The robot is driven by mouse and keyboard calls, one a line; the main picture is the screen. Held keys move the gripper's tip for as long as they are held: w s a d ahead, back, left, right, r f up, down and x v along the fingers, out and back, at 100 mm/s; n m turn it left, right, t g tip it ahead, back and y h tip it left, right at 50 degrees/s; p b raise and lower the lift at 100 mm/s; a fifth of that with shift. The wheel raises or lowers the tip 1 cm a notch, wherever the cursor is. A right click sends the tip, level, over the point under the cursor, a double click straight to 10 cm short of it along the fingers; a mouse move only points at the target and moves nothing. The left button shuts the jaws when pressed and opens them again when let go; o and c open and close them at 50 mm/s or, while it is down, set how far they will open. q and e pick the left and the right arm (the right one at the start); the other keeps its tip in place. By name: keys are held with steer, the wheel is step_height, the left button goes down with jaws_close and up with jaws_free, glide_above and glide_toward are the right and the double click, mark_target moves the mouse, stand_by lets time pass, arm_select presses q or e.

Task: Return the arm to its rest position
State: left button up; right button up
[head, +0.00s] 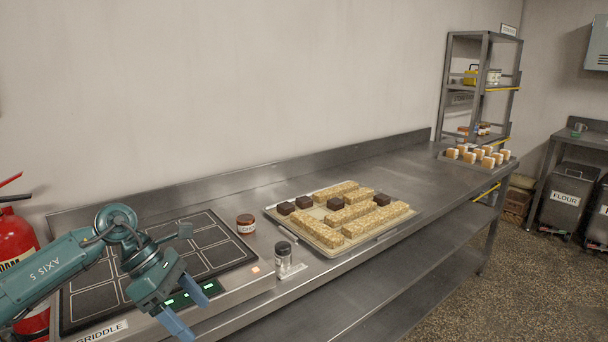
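My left arm comes in from the left over the griddle (206,248). Its gripper (197,320) hangs over the griddle's front edge, near the green displays. Its two blue fingers are spread apart with nothing between them. My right arm and gripper do not show in the head view.
A jar with a reddish-brown lid (246,224) and a clear shaker (283,258) stand right of the griddle. A tray (334,252) holds oat-coloured bars and dark cubes. A tray of small cakes (446,156) lies farther right. A red extinguisher (14,240) stands left. The counter between trays is clear.

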arm_select(q)
steer(key=s+d+r+n+t+h+p, duration=0.1)
steer(key=s+d+n+t+h, duration=0.2)
steer(key=d+n+h, duration=0.5)
steer(key=s+d+n+t+h+p, duration=0.1)
steer(key=s+d+n+t+h, duration=0.35)
steer(key=d, duration=0.65)
steer(key=a+f+n+t+y, duration=0.4)
steer(key=f+n+t+y, duration=0.15)
steer(key=n, duration=0.75)
steer(key=a+f+n+t+y, duration=0.35)
steer(key=n+y, duration=0.25)
steer(key=n, duration=0.8)
steer(key=s+a+f+n+g+y, duration=0.2)
steer(key=s+f+n, duration=0.3)
steer(key=f, duration=0.1)
steer(key=s+a+f+n+g+y+p, duration=0.1)
steer(key=s+a+f+n+g+y, duration=0.1)
steer(key=s+f, duration=0.4)
steer(key=n+g, duration=0.1)
steer(key=n, duration=0.1)
steer(key=shift+s+f+n+y, duration=0.2)
steer(key=shift+s+n+y, duration=0.1)
steer(key=shift+n, duration=0.05)
steer(key=shift+d, duration=0.1)
steer(key=shift+c, duration=0.4)
